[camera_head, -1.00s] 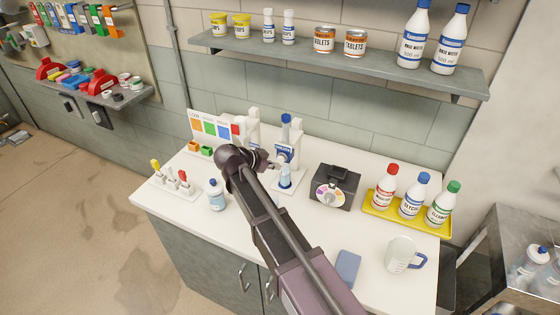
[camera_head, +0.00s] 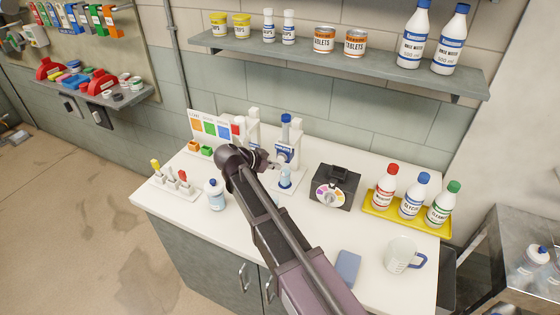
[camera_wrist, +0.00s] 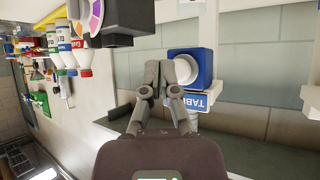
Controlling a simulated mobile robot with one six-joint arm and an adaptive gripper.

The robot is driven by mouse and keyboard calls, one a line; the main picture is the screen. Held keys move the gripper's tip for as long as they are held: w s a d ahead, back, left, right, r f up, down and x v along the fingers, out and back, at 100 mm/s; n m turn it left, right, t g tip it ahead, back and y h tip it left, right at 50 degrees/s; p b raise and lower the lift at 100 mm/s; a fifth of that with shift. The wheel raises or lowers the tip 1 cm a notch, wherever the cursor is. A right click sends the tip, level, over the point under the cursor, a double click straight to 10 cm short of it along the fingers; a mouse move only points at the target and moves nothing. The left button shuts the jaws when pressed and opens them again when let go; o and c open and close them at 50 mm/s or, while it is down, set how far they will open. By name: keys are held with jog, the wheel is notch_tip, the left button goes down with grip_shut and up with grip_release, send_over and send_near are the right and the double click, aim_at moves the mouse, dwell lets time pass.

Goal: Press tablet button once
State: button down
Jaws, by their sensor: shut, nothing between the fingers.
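The tablet dispenser (camera_head: 287,150) stands at the back of the white counter, with a blue and white front and a blue-capped bottle on top. In the wrist view its blue housing (camera_wrist: 205,62) carries a round white button (camera_wrist: 187,70), beside a blue label that reads "TABL". My gripper (camera_wrist: 168,72) is shut and empty, its fingertips close in front of the button. Whether they touch it I cannot tell. In the head view my gripper (camera_head: 274,164) is at the dispenser's front left, partly hidden by my arm. A light-blue vessel (camera_head: 285,178) stands at the dispenser's foot.
A black box with a coloured dial (camera_head: 334,187) stands right of the dispenser. A yellow tray (camera_head: 408,222) with several bottles is farther right, with a mug (camera_head: 402,256) in front. A small bottle (camera_head: 216,197) stands left of my arm. A shelf (camera_head: 335,63) hangs above.

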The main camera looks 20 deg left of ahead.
jog(key=shift+w, duration=0.1)
jog(key=shift+w, duration=0.3)
jog(key=shift+w, duration=0.55)
dwell(1.3)
jog(key=shift+s, duration=0.95)
jog(key=shift+s, duration=0.1)
jog(key=shift+s+a, duration=0.2)
jog(key=shift+s, duration=2.2)
jog(key=shift+s, duration=0.1)
